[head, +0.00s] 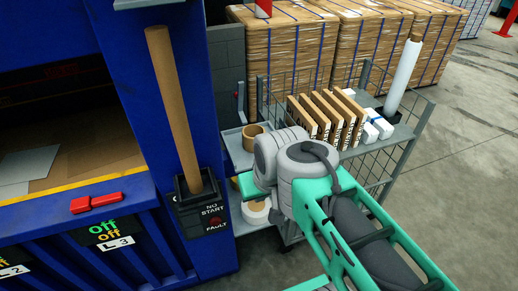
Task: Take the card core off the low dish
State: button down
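The wire cart (408,157) also carries several upright brown panels (327,118), white packs and a white roll (402,79). A white roll (257,212) lies lower down. A long brown tube (173,110) stands in a black holder (202,209) on the blue machine (215,250). Wrapped pallets stand behind.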

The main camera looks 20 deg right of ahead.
aim_at(248, 133)
jog(key=z, duration=1.5)
jog(key=i, duration=0.5)
jog(key=u, duration=3.7)
jog(key=k, duration=0.5)
jog(key=z, duration=0.1)
jog(key=i, duration=0.45)
